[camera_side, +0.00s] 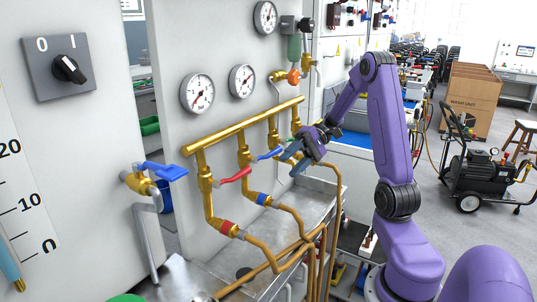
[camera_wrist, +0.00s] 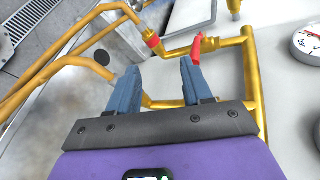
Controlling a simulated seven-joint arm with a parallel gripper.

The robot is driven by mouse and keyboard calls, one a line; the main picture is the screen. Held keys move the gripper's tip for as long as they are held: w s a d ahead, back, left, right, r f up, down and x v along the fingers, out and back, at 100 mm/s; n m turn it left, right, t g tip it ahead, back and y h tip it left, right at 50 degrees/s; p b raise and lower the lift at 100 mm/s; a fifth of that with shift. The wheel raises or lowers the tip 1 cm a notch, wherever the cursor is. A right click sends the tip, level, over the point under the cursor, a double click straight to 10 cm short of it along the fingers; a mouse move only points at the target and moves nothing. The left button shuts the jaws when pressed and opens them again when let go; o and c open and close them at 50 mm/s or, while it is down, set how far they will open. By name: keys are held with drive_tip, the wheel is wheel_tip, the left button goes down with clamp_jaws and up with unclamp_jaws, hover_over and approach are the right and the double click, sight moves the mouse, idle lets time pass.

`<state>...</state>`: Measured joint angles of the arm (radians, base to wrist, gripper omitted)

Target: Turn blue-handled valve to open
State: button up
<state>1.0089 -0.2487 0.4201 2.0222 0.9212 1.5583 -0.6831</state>
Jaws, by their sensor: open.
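Two blue handles show in the side view. One is a small blue lever (camera_side: 270,153) on a brass valve of the pipe manifold, just left of my gripper (camera_side: 291,161). The other is a larger blue lever (camera_side: 163,171) on a brass tap at the left, well away from my gripper. My gripper is open, with its blue-grey fingers apart and nothing seen held between them. In the wrist view the fingers (camera_wrist: 160,68) point towards the brass pipes. I cannot make out a blue handle there; the gripper may cover it. Contact with the lever cannot be told.
A red lever (camera_side: 236,175) sits beside the manifold's blue lever and also shows beyond the right finger in the wrist view (camera_wrist: 197,48). Brass pipes (camera_side: 240,127) run close around my gripper. Pressure gauges (camera_side: 197,93) hang on the panel. A metal sink (camera_side: 312,192) lies below.

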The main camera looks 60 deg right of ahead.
sight(269, 155)
drive_tip(key=s+d+r+m+t+h, duration=0.15)
drive_tip(key=d+m+t, duration=0.25)
drive_tip(key=d+t, duration=0.75)
drive_tip(key=w+a+f+g, duration=0.2)
drive_tip(key=w+a+g, duration=0.1)
drive_tip(key=w+a, duration=0.6)
drive_tip(key=shift+w+f, duration=0.25)
drive_tip(key=shift+w, duration=0.9)
drive_tip(key=shift+y, duration=0.25)
clamp_jaws()
